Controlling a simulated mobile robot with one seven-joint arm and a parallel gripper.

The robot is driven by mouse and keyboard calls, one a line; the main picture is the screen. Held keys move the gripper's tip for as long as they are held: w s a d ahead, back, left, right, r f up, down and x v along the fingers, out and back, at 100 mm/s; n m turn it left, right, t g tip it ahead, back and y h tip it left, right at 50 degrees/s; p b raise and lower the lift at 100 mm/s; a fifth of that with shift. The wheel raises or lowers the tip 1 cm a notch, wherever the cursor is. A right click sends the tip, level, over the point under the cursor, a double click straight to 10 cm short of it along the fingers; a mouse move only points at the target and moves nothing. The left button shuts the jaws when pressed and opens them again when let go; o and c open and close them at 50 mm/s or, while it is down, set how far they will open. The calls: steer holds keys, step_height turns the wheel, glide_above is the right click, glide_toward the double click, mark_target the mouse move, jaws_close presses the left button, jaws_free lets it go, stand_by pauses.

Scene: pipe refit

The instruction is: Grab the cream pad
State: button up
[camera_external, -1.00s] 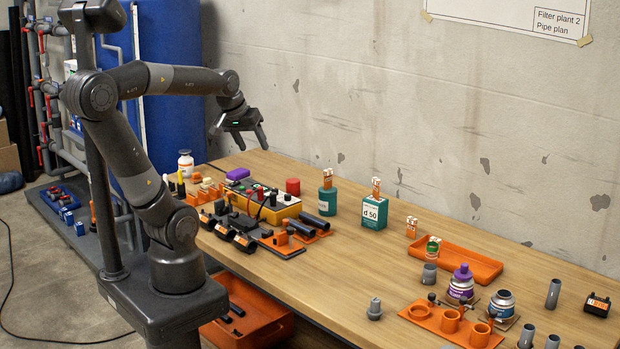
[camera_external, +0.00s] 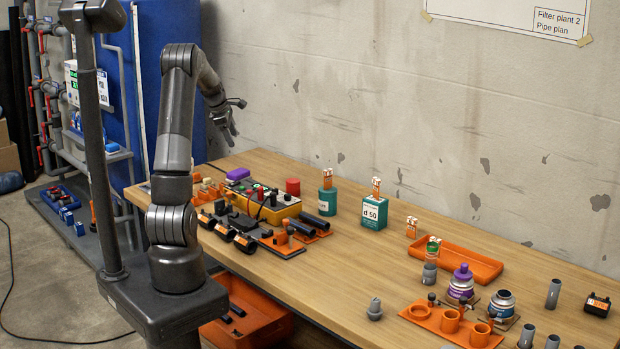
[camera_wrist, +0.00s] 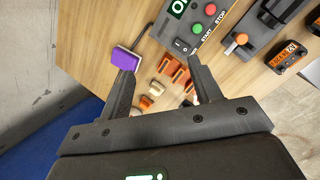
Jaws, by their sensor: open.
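Which one is the pad meant is hard to tell. In the external view a small cream piece (camera_external: 207,181) lies at the table's far left end. My gripper (camera_wrist: 160,67) is open and empty, pointing down above these pieces, not touching them. It also shows in the external view (camera_external: 229,131), raised over the left end of the table.
Orange blocks (camera_wrist: 174,70) stand right beside the cream pieces. A purple block with a pale base (camera_wrist: 125,58) lies near the left finger. A yellow control box (camera_external: 268,208) stands close by. The wall (camera_external: 400,100) runs along the table's back.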

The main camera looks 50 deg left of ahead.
mark_target(207, 179)
steer(key=s+a+f+n, duration=0.2)
steer(key=a+f+n, duration=0.3)
steer(key=a+f, duration=0.3)
steer(key=s+a+f+n, duration=0.3)
steer(key=a+f+n, duration=0.15)
steer(key=a, duration=0.55)
steer(key=x, duration=0.6)
steer(key=shift+w+a+r, duration=0.1)
steer(key=shift+w, duration=0.05)
steer(key=shift+w+x, duration=0.2)
steer(key=shift+x, duration=1.15)
steer(key=shift+w+x, duration=0.15)
steer(key=shift+x, duration=1.2)
steer(key=shift+r, duration=0.15)
steer(key=shift+c, duration=0.5)
steer(key=c, duration=1)
steer(key=shift+o, duration=0.2)
steer(key=shift+r, duration=0.15)
